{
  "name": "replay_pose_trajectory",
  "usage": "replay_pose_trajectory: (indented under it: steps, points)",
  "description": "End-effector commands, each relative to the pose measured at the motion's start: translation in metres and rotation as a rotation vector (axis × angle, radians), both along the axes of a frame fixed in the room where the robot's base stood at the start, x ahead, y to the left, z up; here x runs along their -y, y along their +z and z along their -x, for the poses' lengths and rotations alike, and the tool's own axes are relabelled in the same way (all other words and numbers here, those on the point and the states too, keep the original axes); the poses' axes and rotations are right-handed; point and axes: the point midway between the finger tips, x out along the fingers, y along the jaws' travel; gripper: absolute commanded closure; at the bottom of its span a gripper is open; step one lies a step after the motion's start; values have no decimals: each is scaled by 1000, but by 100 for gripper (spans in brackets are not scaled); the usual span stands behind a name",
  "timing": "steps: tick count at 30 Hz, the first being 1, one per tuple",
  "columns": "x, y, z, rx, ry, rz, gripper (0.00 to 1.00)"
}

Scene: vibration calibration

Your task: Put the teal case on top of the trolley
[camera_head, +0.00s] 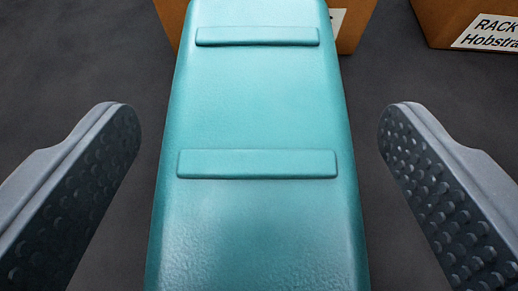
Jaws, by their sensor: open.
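The teal case (258,115) fills the middle of the view and runs from the top edge to the bottom edge. It has two raised bars across its face. My gripper (258,135) is open, with one grey finger on each side of the case. Dark floor shows between each fingertip and the case's sides, so I see no contact. The near end of the case is cut off by the frame. The trolley is not in view.
A brown box (356,18) with a white label shows behind the case at the top. Another brown box (440,22) with a label reading "RACK" and "Hobstra" is at the top right. Dark grey floor (75,60) is clear at the left.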

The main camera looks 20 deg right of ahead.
Motion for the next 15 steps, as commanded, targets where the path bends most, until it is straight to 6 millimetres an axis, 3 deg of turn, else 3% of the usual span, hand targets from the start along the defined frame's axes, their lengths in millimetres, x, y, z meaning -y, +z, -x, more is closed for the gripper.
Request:
replay_pose_trajectory:
  steps: [7, 15]
  points:
    - [-6, 9, 12, 2, 2, 1, 21]
    - [-21, 33, 52, 2, 3, 0, 21]
